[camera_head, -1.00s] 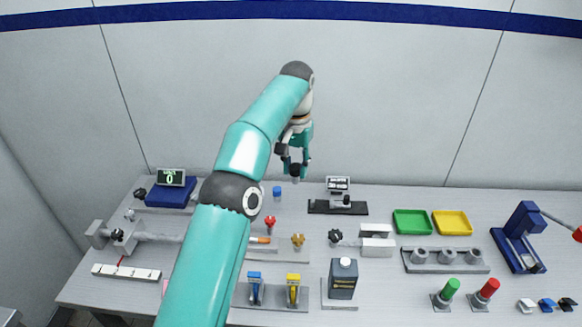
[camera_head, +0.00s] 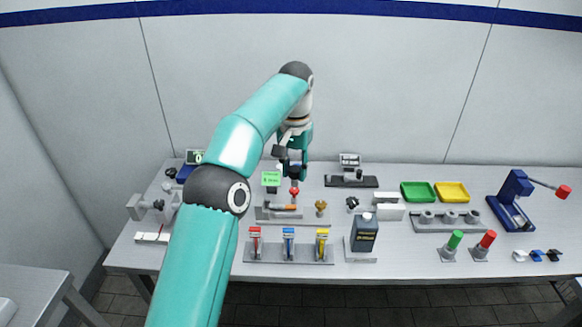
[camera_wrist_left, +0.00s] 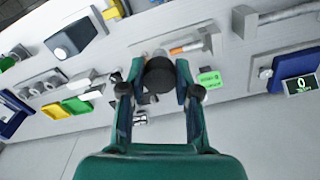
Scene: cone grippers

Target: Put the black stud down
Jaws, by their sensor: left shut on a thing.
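My left gripper (camera_head: 293,165) hangs fingers-down over the back of the table, in front of the wall. It is shut on the black stud (camera_wrist_left: 158,78), a dark round-ended piece between its fingertips in the left wrist view. In the head view the stud (camera_head: 294,172) is small and dark, just above a red knob (camera_head: 294,191). Whether it touches anything below is not clear. My right gripper is not in view.
A grey fixture (camera_head: 264,215) with an orange-tipped rod and a gold knob (camera_head: 320,207) lies under the gripper. A green sign (camera_head: 271,179) stands beside it. Red, blue and yellow clips (camera_head: 288,243) stand nearer. Green (camera_head: 418,185) and yellow trays lie right.

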